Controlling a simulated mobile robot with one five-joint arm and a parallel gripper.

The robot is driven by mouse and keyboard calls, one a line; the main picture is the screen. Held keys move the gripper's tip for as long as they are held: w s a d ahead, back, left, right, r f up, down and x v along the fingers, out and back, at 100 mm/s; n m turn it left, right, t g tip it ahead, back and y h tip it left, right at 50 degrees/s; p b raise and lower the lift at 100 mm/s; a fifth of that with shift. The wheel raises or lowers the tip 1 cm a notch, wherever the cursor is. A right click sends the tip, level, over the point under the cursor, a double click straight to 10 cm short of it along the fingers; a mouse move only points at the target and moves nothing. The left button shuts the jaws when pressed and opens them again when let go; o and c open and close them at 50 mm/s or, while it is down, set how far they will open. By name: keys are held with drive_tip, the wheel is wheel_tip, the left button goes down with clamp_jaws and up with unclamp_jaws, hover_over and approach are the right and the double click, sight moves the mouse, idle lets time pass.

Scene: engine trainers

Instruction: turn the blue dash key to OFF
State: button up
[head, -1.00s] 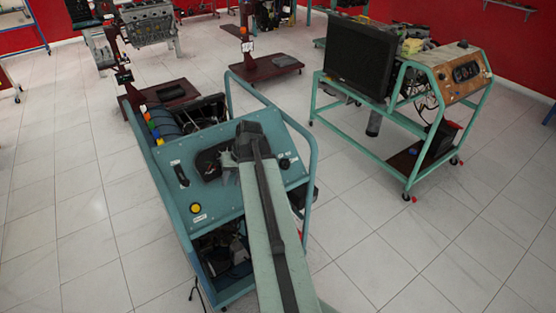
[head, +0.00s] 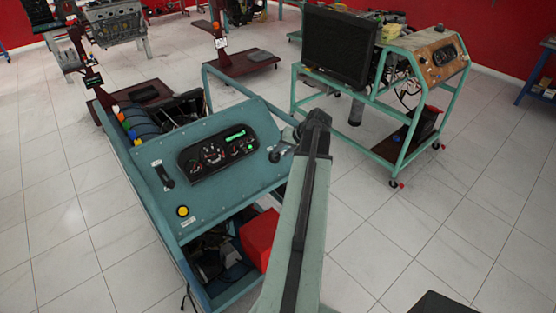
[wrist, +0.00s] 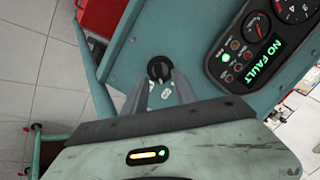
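The blue dash panel (head: 215,140) slopes on a blue trainer frame in the middle of the head view. Its key switch (head: 273,156) is a round black knob near the panel's right edge. In the wrist view the black key (wrist: 159,68) sits just beyond my fingertips, with small white labels near it. My gripper (wrist: 163,80) is open, its two grey fingers apart and pointing at the key, one towards each side. I cannot tell whether they touch it. In the head view my gripper (head: 287,143) is small and partly hidden by my arm. The key's exact angle is unclear.
The lit gauge cluster (head: 217,152) is left of the key; its display reads NO FAULT in the wrist view (wrist: 262,62). A yellow button (head: 183,211) and a black handle (head: 164,176) are further left. A green-framed trainer (head: 385,100) stands behind right.

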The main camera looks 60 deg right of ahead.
sight(279, 154)
drive_tip(key=b+x, duration=0.1)
drive_tip(key=x, duration=0.2)
drive_tip(key=shift+f, duration=0.1)
clamp_jaws()
drive_tip(key=n, duration=0.4)
drive_tip(key=shift+w+a+g+h, duration=0.1)
drive_tip(key=shift+a+g+h, duration=0.05)
drive_tip(key=shift+g+h, duration=0.15)
drive_tip(key=shift+n+h+p, duration=0.3)
drive_tip(key=shift+n+p, duration=0.05)
drive_tip(key=shift+n, duration=1.85)
